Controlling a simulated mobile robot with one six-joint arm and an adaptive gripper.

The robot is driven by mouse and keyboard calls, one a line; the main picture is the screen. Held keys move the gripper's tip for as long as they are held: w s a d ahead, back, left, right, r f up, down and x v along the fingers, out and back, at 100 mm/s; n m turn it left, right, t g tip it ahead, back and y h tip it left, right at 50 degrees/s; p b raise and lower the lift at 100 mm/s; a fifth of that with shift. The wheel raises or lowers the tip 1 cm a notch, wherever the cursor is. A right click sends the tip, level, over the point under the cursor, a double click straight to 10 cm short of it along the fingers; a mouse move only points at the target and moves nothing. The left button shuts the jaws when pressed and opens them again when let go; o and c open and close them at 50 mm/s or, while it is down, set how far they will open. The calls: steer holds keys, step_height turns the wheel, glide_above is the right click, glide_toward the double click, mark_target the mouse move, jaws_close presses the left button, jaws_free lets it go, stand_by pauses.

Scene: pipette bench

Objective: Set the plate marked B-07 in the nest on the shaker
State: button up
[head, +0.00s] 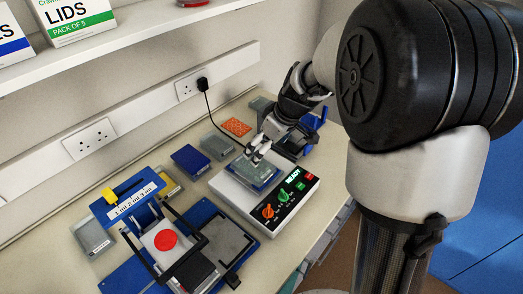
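The shaker (225,190) is a white box with a black front panel, a lit READY display, coloured knobs and a red button. A greyish clear plate (246,171) is at the blue-edged nest (268,186) on top of it. I cannot read a B-07 mark on it, nor tell whether it is fully seated. My gripper (256,156) points down at this plate's far side, with its pale fingers at or just above it. Whether they are closed on the plate is too small to tell.
Behind the shaker lie a grey plate (217,147), a dark blue plate (190,159) and an orange rack (236,127). A blue stand marked 1 ml, 2 ml, 3 ml (128,200) and a red disc (165,240) are at front left. A shelf (110,45) overhangs the back.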

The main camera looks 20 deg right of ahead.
steer(key=s+a+r+m+h, duration=0.1)
steer(key=s+a+r, duration=0.1)
steer(key=s+r, duration=0.4)
steer(key=s+a+r+m, duration=0.15)
steer(key=s+r, duration=0.25)
steer(key=s, duration=0.4)
steer(key=s+d+m+h, duration=0.1)
steer(key=s+m, duration=0.3)
steer(key=s, duration=1)
steer(key=shift+s+t+h, duration=0.25)
steer(key=shift+t+h, duration=0.05)
steer(key=shift+t, duration=0.1)
steer(key=shift+d, duration=0.1)
